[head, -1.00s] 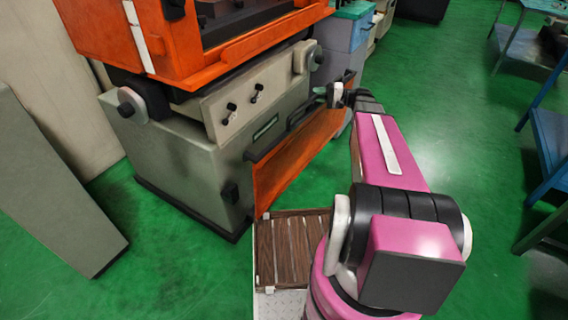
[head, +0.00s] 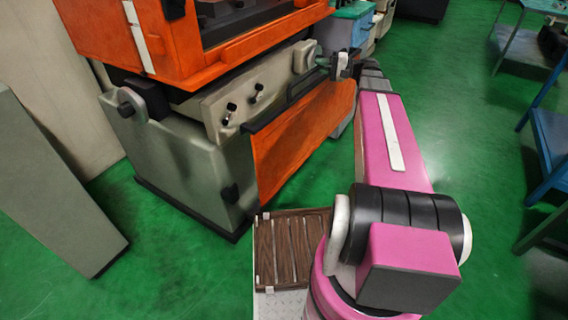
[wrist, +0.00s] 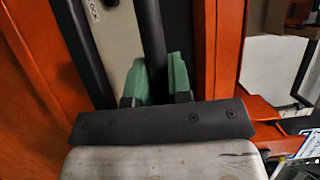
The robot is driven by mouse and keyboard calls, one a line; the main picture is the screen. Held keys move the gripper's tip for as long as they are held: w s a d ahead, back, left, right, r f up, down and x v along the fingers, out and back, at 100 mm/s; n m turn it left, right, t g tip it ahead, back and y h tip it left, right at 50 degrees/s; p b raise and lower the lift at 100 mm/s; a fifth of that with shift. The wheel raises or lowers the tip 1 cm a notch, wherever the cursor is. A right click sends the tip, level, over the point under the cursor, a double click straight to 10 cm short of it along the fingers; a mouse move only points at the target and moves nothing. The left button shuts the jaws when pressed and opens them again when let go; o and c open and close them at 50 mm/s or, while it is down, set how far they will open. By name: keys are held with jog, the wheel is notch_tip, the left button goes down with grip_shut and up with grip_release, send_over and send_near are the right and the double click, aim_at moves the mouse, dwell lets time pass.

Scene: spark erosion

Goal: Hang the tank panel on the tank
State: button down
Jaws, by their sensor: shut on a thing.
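The tank panel (head: 305,128) is an orange sheet with a dark rail (head: 290,98) along its top edge. In the head view it stands raised and slanted across the front of the grey machine base, under the orange tank (head: 225,56). My gripper (head: 326,62) is at the far right end of the rail. In the wrist view its green fingers (wrist: 160,75) are shut around a dark bar (wrist: 150,35), which looks like the rail. Whether the panel touches the tank cannot be told.
The grey base (head: 185,155) and the cream front plate (head: 235,100) with black knobs lie close behind the panel. A slatted brown pallet (head: 292,250) is at the front. Blue tables (head: 550,140) stand at the right, with open green floor between.

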notch_tip(320, 180, up, 18)
jog(key=shift+f, duration=0.25)
dwell(0.6)
notch_tip(320, 180, up, 39)
jog(key=w+a, duration=0.1)
dwell(2.1)
jog(key=shift+a+n+g+y, duration=0.1)
jog(key=shift+n+g+y, duration=0.35)
jog(key=shift+g, duration=0.35)
